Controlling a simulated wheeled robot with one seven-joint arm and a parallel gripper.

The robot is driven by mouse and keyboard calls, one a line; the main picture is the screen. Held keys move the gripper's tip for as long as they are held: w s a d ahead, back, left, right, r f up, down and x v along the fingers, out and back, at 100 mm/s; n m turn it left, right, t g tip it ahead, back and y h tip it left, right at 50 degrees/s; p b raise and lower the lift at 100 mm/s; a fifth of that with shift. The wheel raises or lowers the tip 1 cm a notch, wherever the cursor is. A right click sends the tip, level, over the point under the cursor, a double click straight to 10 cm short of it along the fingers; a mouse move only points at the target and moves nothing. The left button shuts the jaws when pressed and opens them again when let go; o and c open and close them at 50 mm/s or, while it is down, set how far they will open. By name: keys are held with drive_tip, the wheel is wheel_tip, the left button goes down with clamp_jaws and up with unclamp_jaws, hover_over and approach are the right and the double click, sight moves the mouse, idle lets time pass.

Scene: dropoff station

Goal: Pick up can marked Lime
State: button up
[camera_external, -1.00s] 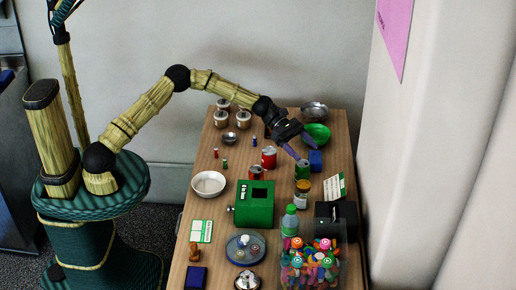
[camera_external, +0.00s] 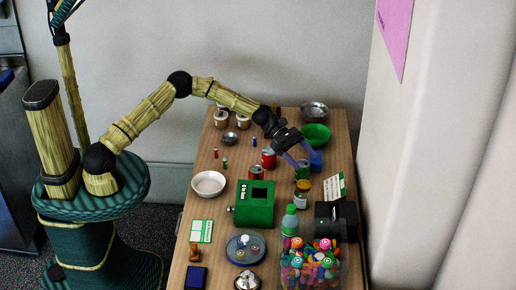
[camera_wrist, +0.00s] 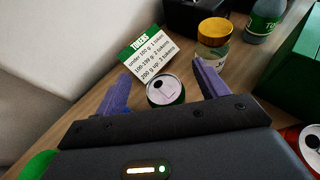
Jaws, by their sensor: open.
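A green can (camera_external: 302,174) with a silver top stands upright on the table. Its label is not readable in either view. In the wrist view the green can (camera_wrist: 165,89) stands between the purple fingers, its opened top facing me. My gripper (camera_external: 302,164) is open and reaches down over the can from the upper left. In the wrist view, my gripper (camera_wrist: 160,76) shows one finger on each side of the can, with a gap visible at both sides. I cannot tell how far the fingertips reach down beside it.
A jar (camera_external: 301,194) stands close in front of the can, with a token card (camera_external: 334,187) to the right.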

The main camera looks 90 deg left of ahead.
sight(308, 172)
wheel_tip(308, 172, down, 3)
drive_tip(key=shift+f, duration=0.1)
drive_tip(key=x, duration=0.3)
drive_tip(key=shift+f, duration=0.15)
drive_tip(key=shift+c, duration=0.4)
drive_tip(key=c, duration=0.9)
